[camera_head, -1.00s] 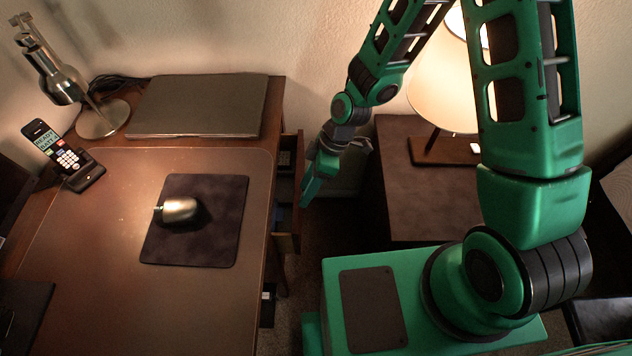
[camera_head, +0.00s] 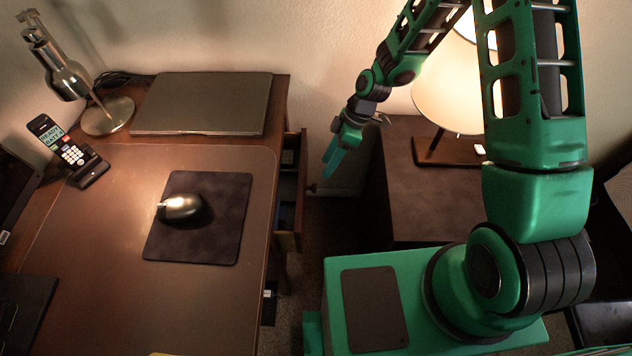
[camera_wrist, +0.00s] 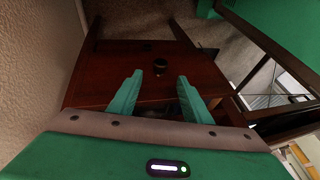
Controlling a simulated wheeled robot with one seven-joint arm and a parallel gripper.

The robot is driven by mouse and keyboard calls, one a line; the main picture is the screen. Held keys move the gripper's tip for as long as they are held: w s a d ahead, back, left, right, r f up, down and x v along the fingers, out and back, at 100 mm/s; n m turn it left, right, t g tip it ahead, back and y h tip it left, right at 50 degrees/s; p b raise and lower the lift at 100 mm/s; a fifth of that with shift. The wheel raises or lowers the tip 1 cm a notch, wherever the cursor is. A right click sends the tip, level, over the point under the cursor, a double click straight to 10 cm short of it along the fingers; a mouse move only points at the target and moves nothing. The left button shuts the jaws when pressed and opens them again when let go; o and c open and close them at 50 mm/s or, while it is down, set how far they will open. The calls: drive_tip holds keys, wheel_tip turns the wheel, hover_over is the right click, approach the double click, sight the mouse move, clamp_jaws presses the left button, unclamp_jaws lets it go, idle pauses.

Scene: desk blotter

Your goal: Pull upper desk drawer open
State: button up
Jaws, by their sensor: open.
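The upper desk drawer (camera_head: 290,205) stands pulled out from the right side of the desk, and its inside shows in the head view. Its reddish-brown front (camera_wrist: 105,72) and round dark knob (camera_wrist: 160,64) show in the wrist view. The knob (camera_head: 312,188) also shows in the head view, sticking out to the right. My gripper (camera_head: 332,168) is to the right of the drawer front, apart from it. In the wrist view my gripper (camera_wrist: 159,88) is open and empty, with the knob beyond the gap between its fingertips.
The desk (camera_head: 120,200) holds a mouse on a dark pad (camera_head: 215,230), a closed laptop (camera_head: 205,103), a phone (camera_head: 75,155) and a metal lamp (camera_head: 65,80). A side table (camera_head: 430,195) with a lit lamp (camera_head: 445,85) stands right of my gripper. A wall is behind.

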drive_tip(key=x, duration=0.9)
drive_tip(key=shift+a+f, duration=0.1)
clamp_jaws()
